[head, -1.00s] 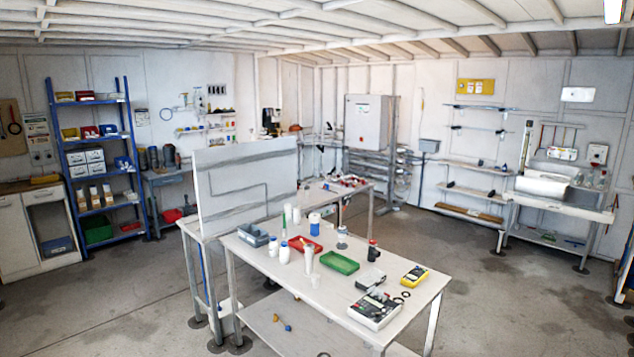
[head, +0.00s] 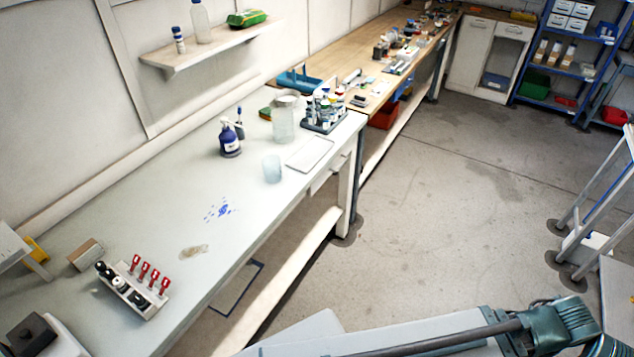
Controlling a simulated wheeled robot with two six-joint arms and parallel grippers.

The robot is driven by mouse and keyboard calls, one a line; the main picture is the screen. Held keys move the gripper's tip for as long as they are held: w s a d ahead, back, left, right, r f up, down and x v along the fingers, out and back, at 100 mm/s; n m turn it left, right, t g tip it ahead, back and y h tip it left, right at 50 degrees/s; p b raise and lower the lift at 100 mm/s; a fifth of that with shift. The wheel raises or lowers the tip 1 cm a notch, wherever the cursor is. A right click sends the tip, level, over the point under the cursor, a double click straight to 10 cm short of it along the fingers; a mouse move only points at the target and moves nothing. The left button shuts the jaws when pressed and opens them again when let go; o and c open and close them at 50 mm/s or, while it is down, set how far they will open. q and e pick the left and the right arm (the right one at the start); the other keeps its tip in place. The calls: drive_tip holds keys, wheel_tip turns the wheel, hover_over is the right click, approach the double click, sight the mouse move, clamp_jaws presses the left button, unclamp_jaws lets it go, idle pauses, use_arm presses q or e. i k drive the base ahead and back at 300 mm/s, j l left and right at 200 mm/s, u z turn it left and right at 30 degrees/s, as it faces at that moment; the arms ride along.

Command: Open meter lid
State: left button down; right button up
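No meter with a lid can be clearly made out in the head view. A white device with a dark block on top (head: 32,335) is cut off at the lower left corner, on or beside the near end of the pale bench (head: 150,215). I cannot tell whether it is the meter. Part of one of my arms crosses the bottom right, but no gripper fingers show. Neither gripper is in view.
The bench holds a rack with red-topped items (head: 135,285), a small cardboard box (head: 86,254), a blue bottle (head: 230,140), a clear jar (head: 283,122), a beaker (head: 271,168) and a bottle rack (head: 325,115). Blue and brown stains mark its top. Open floor (head: 440,190) lies right.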

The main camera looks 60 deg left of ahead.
sight(29, 338)
drive_tip(key=u, duration=4.35)
drive_tip(key=i+j+z, duration=0.15)
drive_tip(key=j+z, duration=0.2)
